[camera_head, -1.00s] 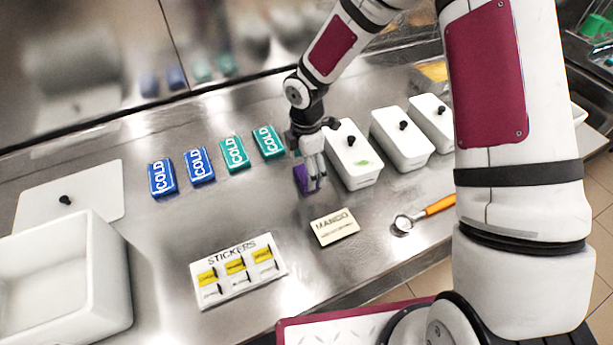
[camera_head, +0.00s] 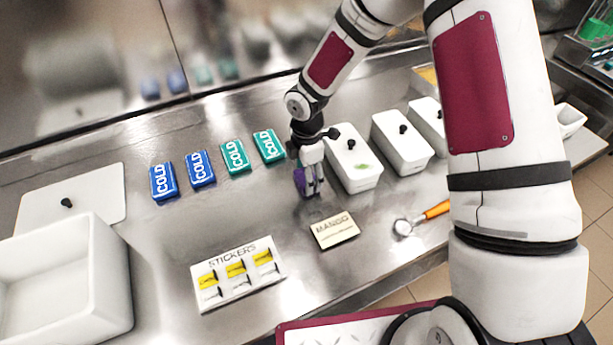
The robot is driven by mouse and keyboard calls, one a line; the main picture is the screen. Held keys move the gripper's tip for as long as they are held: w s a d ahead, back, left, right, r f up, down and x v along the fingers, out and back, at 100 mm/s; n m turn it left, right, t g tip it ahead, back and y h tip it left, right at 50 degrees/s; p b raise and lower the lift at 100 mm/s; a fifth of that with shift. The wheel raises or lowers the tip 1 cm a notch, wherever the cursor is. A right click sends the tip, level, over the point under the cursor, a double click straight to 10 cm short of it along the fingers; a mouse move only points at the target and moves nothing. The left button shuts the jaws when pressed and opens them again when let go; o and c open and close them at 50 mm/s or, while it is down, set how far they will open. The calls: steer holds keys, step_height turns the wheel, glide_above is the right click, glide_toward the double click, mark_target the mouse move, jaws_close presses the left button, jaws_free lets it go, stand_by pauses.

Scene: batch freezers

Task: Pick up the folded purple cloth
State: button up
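The folded purple cloth (camera_head: 299,180) is on the steel counter, left of the nearest white lidded tub. My gripper (camera_head: 314,190) points down at it. Its fingers reach low, close to the counter surface, and cover the right part of the cloth. A narrow purple strip shows along the left side of the fingers. I cannot tell whether the fingers are closed on the cloth or only around it, nor whether the cloth touches the counter.
White lidded tubs (camera_head: 353,160) stand close on the right. Blue and teal COLD packs (camera_head: 234,156) lie to the left. A MANGO card (camera_head: 335,230), a scoop with an orange handle (camera_head: 420,216) and a STICKERS board (camera_head: 238,272) lie in front. Bare counter separates them.

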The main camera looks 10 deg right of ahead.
steer(key=shift+r, duration=0.45)
steer(key=r, duration=0.2)
steer(key=shift+s+d+r+b, duration=0.1)
steer(key=shift+s+r+b, duration=0.15)
steer(key=shift+r+b, duration=0.15)
steer(key=s+d, duration=0.1)
steer(key=s, duration=0.4)
steer(key=s+r, duration=0.1)
steer(key=s, duration=0.4)
steer(key=s+d, duration=0.1)
steer(key=s, duration=0.4)
steer(key=shift+s+d+r+b, duration=0.15)
steer(key=shift+d+b, duration=0.15)
steer(key=shift+d, duration=0.05)
